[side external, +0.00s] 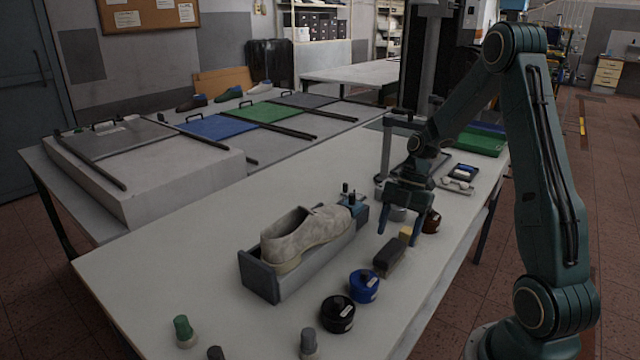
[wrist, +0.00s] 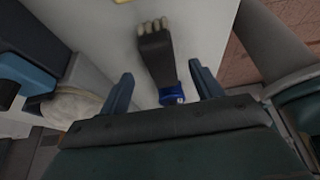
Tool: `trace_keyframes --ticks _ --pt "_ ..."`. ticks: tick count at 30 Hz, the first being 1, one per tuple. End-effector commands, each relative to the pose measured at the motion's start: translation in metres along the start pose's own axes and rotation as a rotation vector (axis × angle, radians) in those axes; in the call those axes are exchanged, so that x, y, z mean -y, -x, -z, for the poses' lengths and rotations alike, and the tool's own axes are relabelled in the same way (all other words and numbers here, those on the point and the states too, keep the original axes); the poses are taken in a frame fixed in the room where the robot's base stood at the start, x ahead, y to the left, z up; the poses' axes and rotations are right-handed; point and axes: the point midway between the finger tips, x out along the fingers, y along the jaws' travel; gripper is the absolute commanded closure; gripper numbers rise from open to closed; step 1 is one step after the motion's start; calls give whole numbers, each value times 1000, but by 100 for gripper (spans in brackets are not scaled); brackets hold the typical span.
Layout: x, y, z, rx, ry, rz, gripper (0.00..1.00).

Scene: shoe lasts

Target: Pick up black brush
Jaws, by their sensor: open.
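The black brush (side external: 388,256) lies on the table in front of the shoe, near the table's right edge. It also shows in the wrist view (wrist: 157,55), dark with pale tips at its far end. My gripper (side external: 398,234) is open and empty, pointing down above and slightly behind the brush. In the wrist view its two fingers (wrist: 161,76) stand apart on either side of the brush's near end. The fingers appear to be apart from the brush; their exact height above it is hard to tell.
A blue tin (side external: 363,287) and a black tin (side external: 338,314) stand near the brush. A beige shoe (side external: 300,235) sits in a grey holder (side external: 262,278) to the left.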

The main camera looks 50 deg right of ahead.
Motion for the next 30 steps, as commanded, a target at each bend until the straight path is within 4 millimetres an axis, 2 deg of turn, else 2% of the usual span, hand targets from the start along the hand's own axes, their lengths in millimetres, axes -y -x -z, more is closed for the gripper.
trace_keyframes --ticks 6,12,28,29,30 --pt "1 -26 0 -2 1 4 35" --pt "1 -42 -1 0 0 3 35" --pt "1 -44 -1 1 1 1 35" --pt "1 -44 -1 1 1 1 37" --pt "1 -44 -1 1 1 1 45"
